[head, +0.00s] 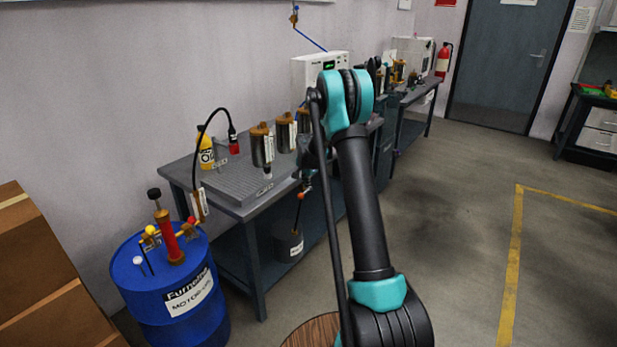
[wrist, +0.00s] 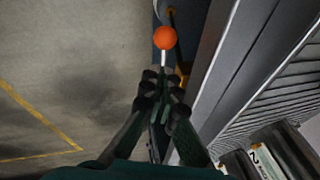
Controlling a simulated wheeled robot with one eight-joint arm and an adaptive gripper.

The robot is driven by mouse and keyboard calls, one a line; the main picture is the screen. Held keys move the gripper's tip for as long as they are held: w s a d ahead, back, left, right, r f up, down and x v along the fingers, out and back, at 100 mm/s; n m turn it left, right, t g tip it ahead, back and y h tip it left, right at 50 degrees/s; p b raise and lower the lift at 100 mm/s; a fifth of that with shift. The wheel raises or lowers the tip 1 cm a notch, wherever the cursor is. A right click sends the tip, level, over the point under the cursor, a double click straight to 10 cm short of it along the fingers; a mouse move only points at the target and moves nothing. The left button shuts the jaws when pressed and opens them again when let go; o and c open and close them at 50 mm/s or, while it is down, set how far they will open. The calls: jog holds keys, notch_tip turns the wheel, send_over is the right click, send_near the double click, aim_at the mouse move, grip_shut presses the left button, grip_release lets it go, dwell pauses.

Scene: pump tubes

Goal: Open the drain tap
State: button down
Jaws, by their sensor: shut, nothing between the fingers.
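The drain tap shows in the wrist view as an orange ball knob (wrist: 164,38) on a short white stem, beside the bench edge. In the head view a small orange part (head: 307,188) shows at the bench's front edge, above a dark container (head: 289,245) with a pale label. My gripper (wrist: 164,80) is shut and empty. Its fingertips are close to the lower end of the stem in the wrist view; I cannot tell whether they touch it. In the head view my gripper (head: 314,160) is partly hidden by my arm at the bench's front edge.
The grey bench (head: 190,171) carries a ribbed tray (head: 225,175), several metal cylinders and a yellow bottle (head: 206,150). A blue drum (head: 150,295) and cardboard boxes (head: 35,270) stand at left. The floor (head: 450,220) to the right is clear.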

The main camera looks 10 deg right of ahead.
jog(key=shift+s+a+f, duration=0.15)
jog(key=shift+a+f, duration=0.55)
jog(key=shift+f, duration=0.3)
